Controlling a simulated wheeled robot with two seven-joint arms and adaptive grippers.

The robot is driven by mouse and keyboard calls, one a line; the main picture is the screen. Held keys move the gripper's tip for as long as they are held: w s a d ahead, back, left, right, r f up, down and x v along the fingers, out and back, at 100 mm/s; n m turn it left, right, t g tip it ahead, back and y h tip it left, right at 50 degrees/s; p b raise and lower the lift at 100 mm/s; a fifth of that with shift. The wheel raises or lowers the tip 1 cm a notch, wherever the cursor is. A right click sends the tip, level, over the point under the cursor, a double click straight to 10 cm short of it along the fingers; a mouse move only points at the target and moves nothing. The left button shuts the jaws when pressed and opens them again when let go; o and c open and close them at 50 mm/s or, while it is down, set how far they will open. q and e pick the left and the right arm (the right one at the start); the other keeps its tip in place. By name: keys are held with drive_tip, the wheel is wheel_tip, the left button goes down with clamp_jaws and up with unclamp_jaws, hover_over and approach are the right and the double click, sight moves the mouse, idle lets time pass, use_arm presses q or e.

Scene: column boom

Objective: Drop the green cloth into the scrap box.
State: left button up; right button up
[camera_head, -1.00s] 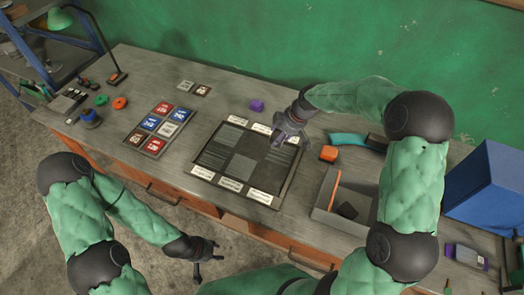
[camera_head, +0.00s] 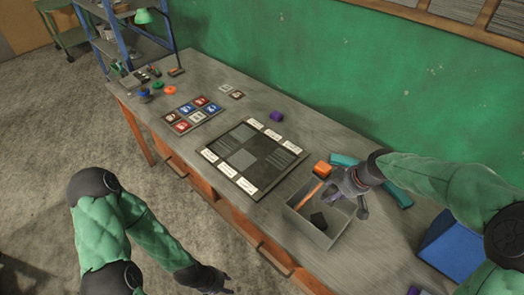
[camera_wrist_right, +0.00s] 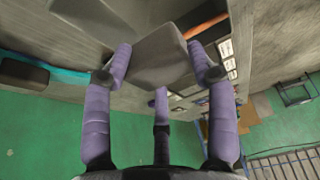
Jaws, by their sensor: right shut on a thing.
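The scrap box (camera_head: 300,228) is an open grey box near the front edge of the bench. My right gripper (camera_head: 352,197) is above its right-hand part, pointing down. In the right wrist view my right gripper (camera_wrist_right: 160,85) is shut on a grey, flat-sided piece (camera_wrist_right: 155,58). Its colour looks grey, not green, and I cannot tell for sure that it is the cloth. In the head view the fingers hide most of it. My left gripper (camera_head: 222,284) is low at the bottom edge, away from the bench, empty, its fingers apart.
The box holds a black block (camera_head: 319,221) and an orange strip (camera_head: 309,194). An orange block (camera_head: 322,169) and teal pieces (camera_head: 398,196) lie behind it. A blue bin (camera_head: 452,248) stands to the right. A dark board (camera_head: 262,180) with white labels lies left of the box.

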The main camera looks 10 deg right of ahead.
drive_tip(key=shift+w+a+f+b, duration=0.15)
drive_tip(key=shift+f+b, duration=0.2)
drive_tip(key=shift+f, duration=0.35)
drive_tip(key=shift+f+b, duration=1.5)
drive_tip(key=shift+f, duration=0.75)
drive_tip(key=o, duration=1.2)
drive_tip(key=shift+r, duration=0.1)
drive_tip(key=v, duration=1.2)
